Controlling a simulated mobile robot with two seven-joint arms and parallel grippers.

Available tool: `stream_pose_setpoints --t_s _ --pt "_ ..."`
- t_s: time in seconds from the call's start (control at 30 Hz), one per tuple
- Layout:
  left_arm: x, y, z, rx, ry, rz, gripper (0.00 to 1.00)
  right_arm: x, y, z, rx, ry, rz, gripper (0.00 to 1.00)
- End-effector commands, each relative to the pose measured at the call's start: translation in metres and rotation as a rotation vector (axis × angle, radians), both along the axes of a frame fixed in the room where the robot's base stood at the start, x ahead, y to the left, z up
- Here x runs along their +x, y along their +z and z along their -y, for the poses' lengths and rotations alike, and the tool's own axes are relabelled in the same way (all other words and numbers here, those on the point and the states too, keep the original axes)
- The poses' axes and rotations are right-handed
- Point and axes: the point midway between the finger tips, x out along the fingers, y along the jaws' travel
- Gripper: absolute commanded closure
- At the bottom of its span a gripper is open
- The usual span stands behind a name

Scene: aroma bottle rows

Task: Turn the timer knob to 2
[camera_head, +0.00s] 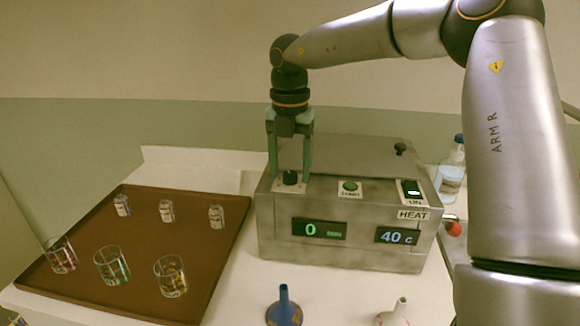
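The timer knob (290,178) is a small dark knob on a pale plate at the left of the grey metal box's (370,160) top. My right gripper (291,176) points straight down over it, with one green finger on each side of the knob. The fingers stand apart, and I cannot tell whether they touch the knob. The green display (319,229) under the knob reads 0, with small letters beside it too small to read surely. My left gripper is not in view.
The box also has a green START button (349,187), a HEAT switch (412,191) showing ON and a display (397,236) reading 40 C. A brown tray (130,245) with glasses and small bottles is at left. Funnels, one blue (284,308), stand in front.

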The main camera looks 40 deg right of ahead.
Motion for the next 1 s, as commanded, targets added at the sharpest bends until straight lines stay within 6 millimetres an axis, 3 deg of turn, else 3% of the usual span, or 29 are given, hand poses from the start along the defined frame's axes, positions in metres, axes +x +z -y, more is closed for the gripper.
stream_pose_setpoints --t_s 0.27,0.37,0.7,1.0 --pt "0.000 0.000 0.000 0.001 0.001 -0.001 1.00 0.000 0.005 0.000 0.000 0.000 0.000 0.33" --pt "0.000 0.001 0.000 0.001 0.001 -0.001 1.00 0.000 0.018 0.000 0.000 0.000 0.002 0.33" --pt "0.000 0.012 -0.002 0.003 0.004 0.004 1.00 0.001 0.092 0.000 0.001 0.000 0.003 0.33" --pt "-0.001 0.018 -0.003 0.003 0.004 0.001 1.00 0.000 0.124 0.000 0.000 0.000 0.000 0.33"
